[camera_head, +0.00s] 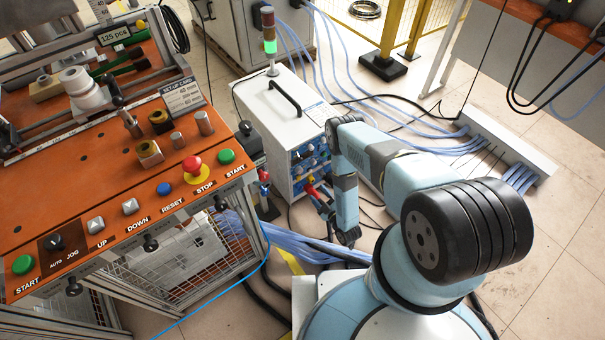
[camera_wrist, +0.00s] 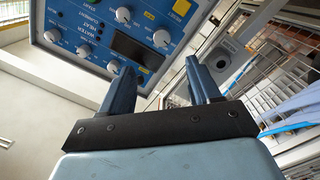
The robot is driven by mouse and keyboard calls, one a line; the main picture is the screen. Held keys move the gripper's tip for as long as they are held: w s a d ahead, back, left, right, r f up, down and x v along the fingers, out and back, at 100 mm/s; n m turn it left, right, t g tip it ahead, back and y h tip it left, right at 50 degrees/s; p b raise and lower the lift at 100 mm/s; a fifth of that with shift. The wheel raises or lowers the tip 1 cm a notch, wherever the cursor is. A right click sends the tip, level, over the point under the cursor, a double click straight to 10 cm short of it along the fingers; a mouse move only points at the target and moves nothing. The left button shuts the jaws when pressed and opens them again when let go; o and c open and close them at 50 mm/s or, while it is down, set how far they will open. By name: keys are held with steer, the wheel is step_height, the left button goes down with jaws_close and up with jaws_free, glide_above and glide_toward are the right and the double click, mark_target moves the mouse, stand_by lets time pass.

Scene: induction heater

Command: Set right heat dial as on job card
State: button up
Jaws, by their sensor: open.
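The induction heater is a white cabinet (camera_head: 283,125) with a blue control panel (camera_head: 309,158) on its front. In the wrist view the panel (camera_wrist: 66,16) fills the upper left, with its labels inverted. It carries several white-grey knobs, among them one knob (camera_wrist: 162,38) near the dark display and another knob (camera_wrist: 124,15) above it. I cannot tell for certain which is the right heat dial. My gripper (camera_wrist: 160,72) is open and empty, its blue fingers apart from the knobs. The set-up card (camera_head: 182,95) lies on the orange bench; its values are too small to read.
The orange bench (camera_head: 95,190) with buttons and a red emergency stop (camera_head: 193,165) stands left. A signal lamp (camera_head: 270,45) shows green by the heater. Blue hoses (camera_head: 400,97) and dark cables run over the floor around it.

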mark_target(301, 172)
steer(key=x, duration=1.3)
steer(key=shift+a+r, duration=0.1)
steer(key=shift+a, duration=0.3)
steer(key=shift+c, duration=0.2)
steer(key=c, duration=0.9)
steer(key=shift+d, duration=0.25)
steer(key=shift+c, duration=0.5)
steer(key=shift+a, duration=0.2)
